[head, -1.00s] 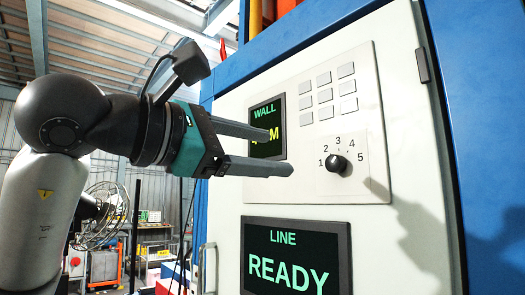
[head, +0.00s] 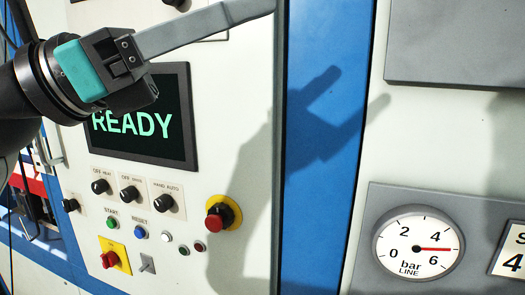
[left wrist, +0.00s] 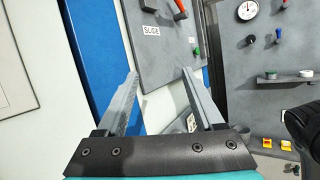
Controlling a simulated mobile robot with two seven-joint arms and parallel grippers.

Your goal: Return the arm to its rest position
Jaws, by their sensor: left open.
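My left gripper (left wrist: 161,74) is open and empty in the left wrist view, its two grey fingers apart with nothing between them. In the head view my left arm comes in from the left edge, with its teal and black gripper body in front of the READY screen (head: 165,150). One long finger reaches to the right near the top edge; the other finger is not clearly visible there. The gripper touches nothing that I can see. My right gripper is in neither view.
Below the screen are dark knobs (head: 129,193), small buttons and a red emergency button (head: 216,221). A blue post (head: 310,215) carries the arm's shadow. A bar gauge (head: 420,248) is at right. The left wrist view shows a grey SLIDE panel (left wrist: 160,60) beyond the fingers.

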